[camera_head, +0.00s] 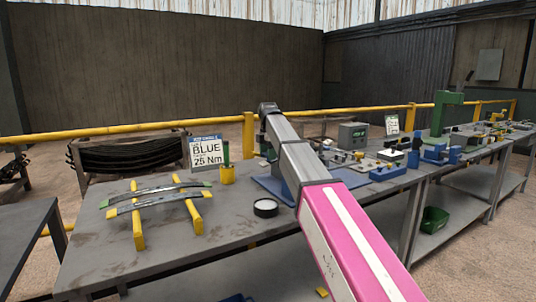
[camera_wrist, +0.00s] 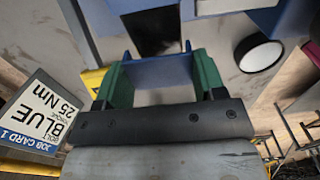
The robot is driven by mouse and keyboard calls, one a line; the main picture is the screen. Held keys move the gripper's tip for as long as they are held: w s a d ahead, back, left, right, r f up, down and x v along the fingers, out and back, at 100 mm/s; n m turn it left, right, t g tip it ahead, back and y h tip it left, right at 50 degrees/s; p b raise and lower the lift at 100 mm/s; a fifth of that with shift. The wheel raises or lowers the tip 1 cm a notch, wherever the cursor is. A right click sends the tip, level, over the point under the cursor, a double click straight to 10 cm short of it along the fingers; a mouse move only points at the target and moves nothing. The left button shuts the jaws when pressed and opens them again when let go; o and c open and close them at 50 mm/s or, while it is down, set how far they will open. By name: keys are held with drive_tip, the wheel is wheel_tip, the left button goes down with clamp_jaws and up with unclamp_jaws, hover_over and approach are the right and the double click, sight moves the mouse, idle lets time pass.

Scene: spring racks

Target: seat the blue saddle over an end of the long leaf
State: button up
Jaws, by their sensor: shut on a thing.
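In the wrist view, my gripper (camera_wrist: 158,68) has its green fingers shut on the blue saddle (camera_wrist: 160,58), a small U-shaped piece with two short upright tabs. The saddle is held above the bench, apart from the leaves. In the head view, my arm hides the gripper and saddle. Two curved grey leaves lie side by side across yellow bars at the left of the bench: a rear leaf (camera_head: 158,188) with green ends and a front leaf (camera_head: 160,200). I cannot tell surely which is longer. The leaves do not show in the wrist view.
A job card (camera_head: 207,152) reads BLUE, 25 Nm. Near it stand a yellow holder (camera_head: 227,175) and a round black-rimmed white disc (camera_head: 266,207). A blue mat (camera_head: 345,178) lies under my arm. Tools and blue blocks (camera_head: 388,173) crowd the right.

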drive_tip(key=shift+f, duration=0.9)
idle(0.6)
drive_tip(key=o, duration=1.2)
drive_tip(key=shift+c, duration=0.2)
drive_tip(key=shift+w+r, duration=0.1)
drive_tip(key=shift+r, duration=0.05)
drive_tip(key=shift+a+r, duration=0.1)
drive_tip(key=shift+r, duration=3.3)
